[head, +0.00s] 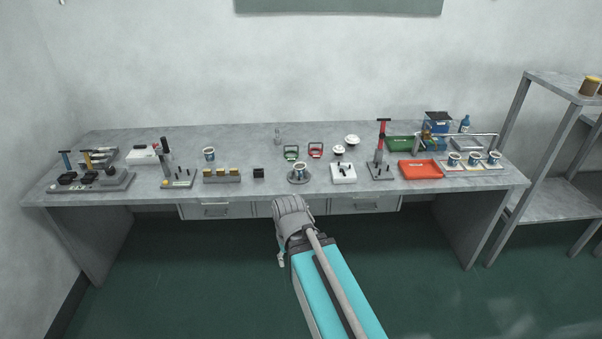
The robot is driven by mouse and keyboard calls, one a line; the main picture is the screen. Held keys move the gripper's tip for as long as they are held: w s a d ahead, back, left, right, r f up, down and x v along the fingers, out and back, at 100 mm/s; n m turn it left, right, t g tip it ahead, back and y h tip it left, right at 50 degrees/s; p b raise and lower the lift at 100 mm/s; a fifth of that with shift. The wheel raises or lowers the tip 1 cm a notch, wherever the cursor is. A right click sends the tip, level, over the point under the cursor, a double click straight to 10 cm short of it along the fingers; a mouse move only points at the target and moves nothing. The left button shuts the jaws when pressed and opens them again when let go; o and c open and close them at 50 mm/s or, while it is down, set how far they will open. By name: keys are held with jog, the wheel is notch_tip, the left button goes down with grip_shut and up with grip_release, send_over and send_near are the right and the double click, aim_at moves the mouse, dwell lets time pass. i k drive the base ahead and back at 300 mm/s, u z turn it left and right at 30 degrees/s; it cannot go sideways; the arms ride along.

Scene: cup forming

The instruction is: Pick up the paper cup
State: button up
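Several white-and-blue paper cups show on the grey bench. One paper cup (299,170) stands upright on a round grey base (299,180) near the middle front edge. Another paper cup (209,153) stands alone further left and back. A row of similar cups (474,158) stands on a pale tray (474,168) at the right. I cannot tell which one the task names. My gripper (289,205) is at the bench's front edge in the picture, just below the middle cup and apart from it. My wrist hides its fingers, so its opening does not show.
Left of the middle cup are a block with yellow pieces (221,176) and a small black block (258,173). Right are a white block (343,173), a red-handled press (381,145) and an orange tray (419,170). Drawers (215,211) are below.

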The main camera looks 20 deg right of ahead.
aim_at(299, 167)
jog(key=u, duration=0.05)
jog(key=i, duration=1)
